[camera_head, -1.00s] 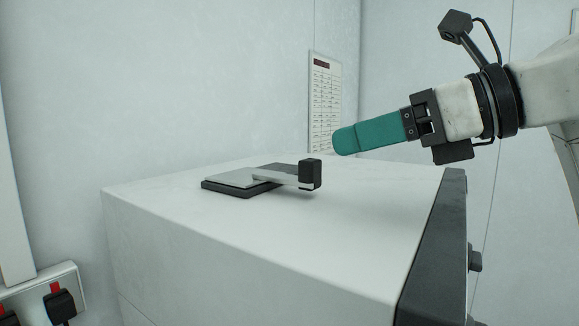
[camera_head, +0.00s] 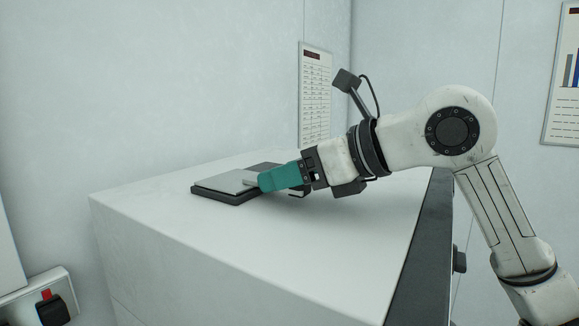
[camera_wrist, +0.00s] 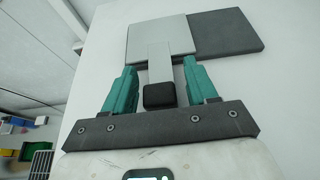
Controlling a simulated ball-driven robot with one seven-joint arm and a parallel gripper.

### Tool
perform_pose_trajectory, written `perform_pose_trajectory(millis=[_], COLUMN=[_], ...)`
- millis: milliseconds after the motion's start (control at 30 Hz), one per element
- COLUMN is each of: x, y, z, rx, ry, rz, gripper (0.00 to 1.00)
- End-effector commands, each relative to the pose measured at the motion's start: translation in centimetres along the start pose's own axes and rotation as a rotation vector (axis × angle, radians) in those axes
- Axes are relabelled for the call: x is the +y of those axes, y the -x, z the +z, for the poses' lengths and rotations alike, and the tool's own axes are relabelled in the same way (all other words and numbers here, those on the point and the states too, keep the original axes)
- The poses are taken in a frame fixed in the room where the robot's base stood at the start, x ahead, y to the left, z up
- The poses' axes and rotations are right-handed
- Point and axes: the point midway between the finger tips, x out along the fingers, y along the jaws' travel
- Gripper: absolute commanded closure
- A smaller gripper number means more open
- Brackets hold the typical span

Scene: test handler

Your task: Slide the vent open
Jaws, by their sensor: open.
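The vent is a flat plate on top of the white cabinet. Its light grey sliding cover (camera_head: 222,181) lies over a dark base (camera_head: 226,196). In the wrist view the cover (camera_wrist: 158,36) sits over the left part of the base (camera_wrist: 228,33), whose right part is bare. A pale bar runs from the cover to a black handle block (camera_wrist: 159,95). My gripper (camera_wrist: 161,68) has teal fingers, open, one on each side of the bar and block, with gaps showing. In the head view my gripper (camera_head: 268,182) hides the handle.
The white cabinet top (camera_head: 330,225) is clear around the vent. Its right side has a dark front panel (camera_head: 421,250) with a knob. A wall chart (camera_head: 315,95) hangs behind. A socket with a black plug (camera_head: 50,312) is at lower left.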

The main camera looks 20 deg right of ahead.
Motion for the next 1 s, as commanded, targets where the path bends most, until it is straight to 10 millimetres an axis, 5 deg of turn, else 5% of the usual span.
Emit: perform_pose_trajectory(millis=[267, 833, 1000], x=[0.0, 0.01, 0.01], y=[-0.11, -0.07, -0.07], z=[-0.03, -0.01, 0.0], rx=[0.0, 0.0, -0.001], ry=[0.0, 0.0, 0.0], rz=[0.0, 0.0, 0.0], gripper=[0.44, 0.98, 1.0])
